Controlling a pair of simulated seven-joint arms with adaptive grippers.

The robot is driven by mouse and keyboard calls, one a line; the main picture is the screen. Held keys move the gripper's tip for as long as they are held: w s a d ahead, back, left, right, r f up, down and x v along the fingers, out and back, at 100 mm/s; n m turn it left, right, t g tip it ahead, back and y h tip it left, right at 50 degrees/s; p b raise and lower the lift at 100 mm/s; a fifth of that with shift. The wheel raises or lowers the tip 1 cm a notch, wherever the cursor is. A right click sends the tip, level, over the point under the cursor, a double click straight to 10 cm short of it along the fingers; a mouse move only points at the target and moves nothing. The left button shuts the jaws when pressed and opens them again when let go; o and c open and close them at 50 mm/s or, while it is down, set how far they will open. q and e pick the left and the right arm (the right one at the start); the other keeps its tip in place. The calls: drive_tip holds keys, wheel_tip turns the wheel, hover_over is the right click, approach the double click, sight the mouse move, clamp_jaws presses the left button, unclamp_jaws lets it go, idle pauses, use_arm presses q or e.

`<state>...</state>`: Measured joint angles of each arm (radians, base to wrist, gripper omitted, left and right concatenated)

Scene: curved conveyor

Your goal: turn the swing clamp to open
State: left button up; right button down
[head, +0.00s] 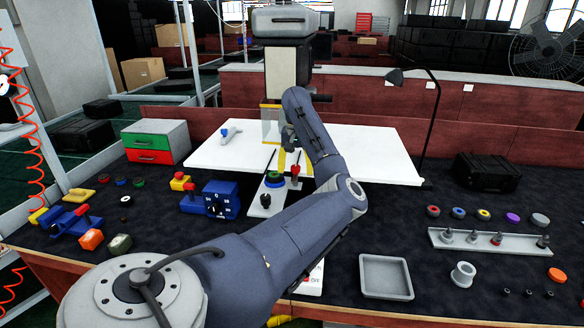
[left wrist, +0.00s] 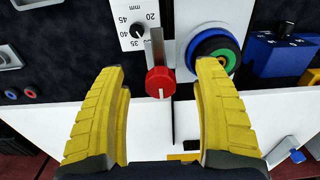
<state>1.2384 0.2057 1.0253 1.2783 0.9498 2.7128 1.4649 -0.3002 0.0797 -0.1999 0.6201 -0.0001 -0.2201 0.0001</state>
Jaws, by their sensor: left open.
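The swing clamp appears to be the red knob (left wrist: 160,82) with a grey metal bar (left wrist: 154,48) in the left wrist view; a red-topped post (head: 295,170) stands at that place in the head view. My left gripper (left wrist: 161,68) is open, with one yellow finger on each side of the red knob. No contact with the knob can be made out. In the head view the left gripper (head: 289,158) is small, at the end of my arm, above the white table edge. My right gripper is not in view.
Beside the clamp is a green and blue ringed button (left wrist: 214,50). A black dial (left wrist: 136,31) with an mm scale is on its other side. A blue box with a dial (head: 215,200) stands left in the head view. A grey tray (head: 385,293) lies to the right.

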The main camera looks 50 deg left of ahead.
sight(296, 167)
use_arm(q)
drive_tip(key=o, duration=0.4)
drive_tip(key=shift+o, duration=0.2)
drive_tip(key=shift+r, duration=3.5)
